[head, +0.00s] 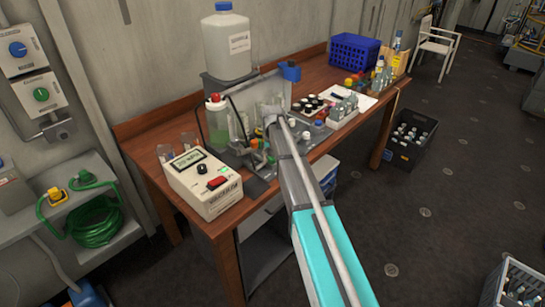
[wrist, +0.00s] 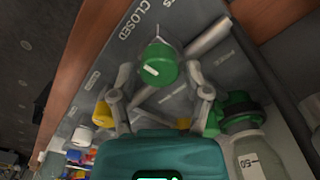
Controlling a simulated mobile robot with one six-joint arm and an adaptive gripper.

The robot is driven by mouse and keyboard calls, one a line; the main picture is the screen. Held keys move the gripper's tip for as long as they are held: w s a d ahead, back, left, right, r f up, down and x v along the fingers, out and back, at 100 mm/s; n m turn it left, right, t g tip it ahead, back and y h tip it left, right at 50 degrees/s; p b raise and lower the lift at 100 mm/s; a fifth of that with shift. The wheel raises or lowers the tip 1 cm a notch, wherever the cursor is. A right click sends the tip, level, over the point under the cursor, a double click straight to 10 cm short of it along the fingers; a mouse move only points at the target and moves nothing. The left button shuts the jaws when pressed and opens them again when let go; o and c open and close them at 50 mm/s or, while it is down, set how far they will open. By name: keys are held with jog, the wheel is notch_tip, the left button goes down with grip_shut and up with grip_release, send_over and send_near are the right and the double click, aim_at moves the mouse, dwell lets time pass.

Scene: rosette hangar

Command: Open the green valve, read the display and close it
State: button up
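The green valve knob (wrist: 158,65), with a white mark on its face, stands on a grey panel (wrist: 176,103) lettered CLOSED in the wrist view. My gripper (wrist: 159,78) is open, with one finger on each side of the knob and visible gaps between. I cannot tell how far the fingertips are from it in depth. In the head view my arm hides most of the valve and gripper. The display (head: 188,161) is on a cream box (head: 205,190) at the left of the table. It shows dark characters, too small to read surely.
The wooden table (head: 150,133) is crowded. A blue basket (head: 354,51) stands farther back.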

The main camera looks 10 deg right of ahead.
jog(key=shift+o, duration=0.5)
jog(key=shift+s, duration=0.1)
jog(key=shift+n, duration=0.4)
